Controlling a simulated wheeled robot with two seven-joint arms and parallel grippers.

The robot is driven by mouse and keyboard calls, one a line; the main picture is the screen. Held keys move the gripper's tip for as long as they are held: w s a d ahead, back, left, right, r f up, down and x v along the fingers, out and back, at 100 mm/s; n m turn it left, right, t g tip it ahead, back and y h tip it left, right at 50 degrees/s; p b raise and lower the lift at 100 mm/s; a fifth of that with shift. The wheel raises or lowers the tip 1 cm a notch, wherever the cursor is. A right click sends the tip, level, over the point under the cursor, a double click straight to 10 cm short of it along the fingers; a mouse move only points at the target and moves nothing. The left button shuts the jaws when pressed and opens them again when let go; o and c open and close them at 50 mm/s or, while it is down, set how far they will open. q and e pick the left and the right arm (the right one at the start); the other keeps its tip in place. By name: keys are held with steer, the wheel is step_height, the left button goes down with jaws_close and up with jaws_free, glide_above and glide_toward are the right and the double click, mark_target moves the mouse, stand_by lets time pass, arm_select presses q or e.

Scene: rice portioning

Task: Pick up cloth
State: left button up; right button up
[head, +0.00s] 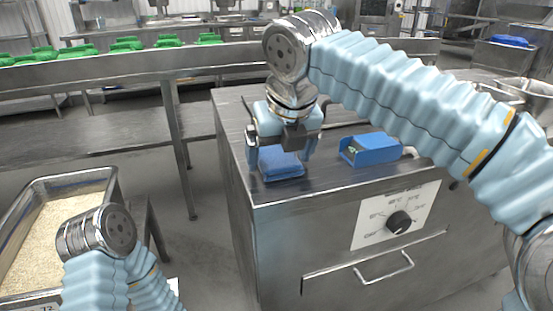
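A folded blue cloth (282,167) lies on the steel counter top near its front left corner. My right gripper (281,153) points down right above the cloth. Its two fingers are spread apart, one on each side of the cloth, and it appears open. I cannot tell whether the fingers touch the cloth. The gripper hides part of the cloth's far side. My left arm shows at the lower left, but its gripper is not in view.
A blue box-shaped item (372,150) sits on the counter to the right of the cloth. The counter (350,185) has a dial and a drawer handle on its front. A steel tray of rice (112,182) stands at the left. A conveyor (130,57) with green trays runs behind.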

mark_target(275, 152)
steer(key=c, duration=0.9)
steer(key=shift+o, duration=0.2)
steer(key=shift+r, duration=0.15)
steer(key=shift+r, duration=0.3)
step_height(275, 152, up, 3)
steer(key=shift+r+p, duration=0.1)
steer(key=shift+p, duration=0.8)
steer(key=s+a+r, duration=0.9)
steer(key=a, duration=0.2)
steer(key=shift+p, duration=0.4)
